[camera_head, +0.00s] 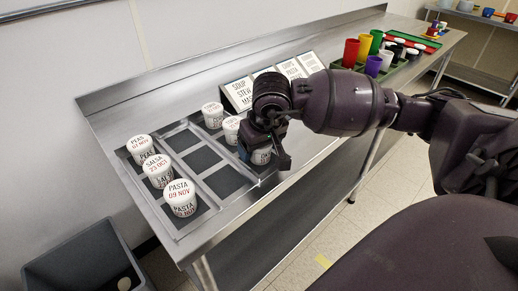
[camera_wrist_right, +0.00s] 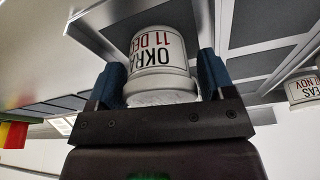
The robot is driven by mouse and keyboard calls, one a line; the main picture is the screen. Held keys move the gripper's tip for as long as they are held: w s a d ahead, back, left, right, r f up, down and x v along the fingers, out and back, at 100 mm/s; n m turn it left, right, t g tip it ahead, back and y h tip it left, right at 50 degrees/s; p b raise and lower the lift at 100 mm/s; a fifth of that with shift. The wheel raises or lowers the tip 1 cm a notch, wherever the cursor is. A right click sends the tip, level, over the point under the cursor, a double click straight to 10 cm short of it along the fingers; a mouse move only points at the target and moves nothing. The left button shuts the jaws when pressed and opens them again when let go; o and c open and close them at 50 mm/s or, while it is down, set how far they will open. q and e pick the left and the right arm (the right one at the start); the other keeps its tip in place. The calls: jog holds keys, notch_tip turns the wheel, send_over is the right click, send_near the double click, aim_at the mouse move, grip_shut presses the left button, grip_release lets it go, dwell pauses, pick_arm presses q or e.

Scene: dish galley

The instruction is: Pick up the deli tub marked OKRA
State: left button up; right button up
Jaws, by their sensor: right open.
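The white deli tub marked OKRA (camera_wrist_right: 158,48) stands between the two blue-padded fingers of my right gripper (camera_wrist_right: 161,82) in the wrist view, its lid end close to the palm. The fingers are open, one on each side of the tub; I cannot tell if either touches it. In the head view my right gripper (camera_head: 265,148) reaches down over the near right part of the divided tray, and the tub (camera_head: 261,156) shows only partly beneath it. My left gripper is not in view.
The metal tray (camera_head: 204,177) also holds tubs marked PEAS (camera_head: 140,146), SALSA (camera_head: 158,168) and PASTA (camera_head: 180,196), and two more at the back (camera_head: 213,114), (camera_head: 231,128). Label cards (camera_head: 238,93) stand behind. Coloured cups (camera_head: 351,52) stand to the right. A grey bin (camera_head: 80,262) is below left.

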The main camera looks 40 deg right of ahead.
jog(key=shift+f, duration=0.25)
jog(key=shift+c, duration=0.2)
jog(key=c, duration=0.7)
jog(key=shift+r, duration=0.15)
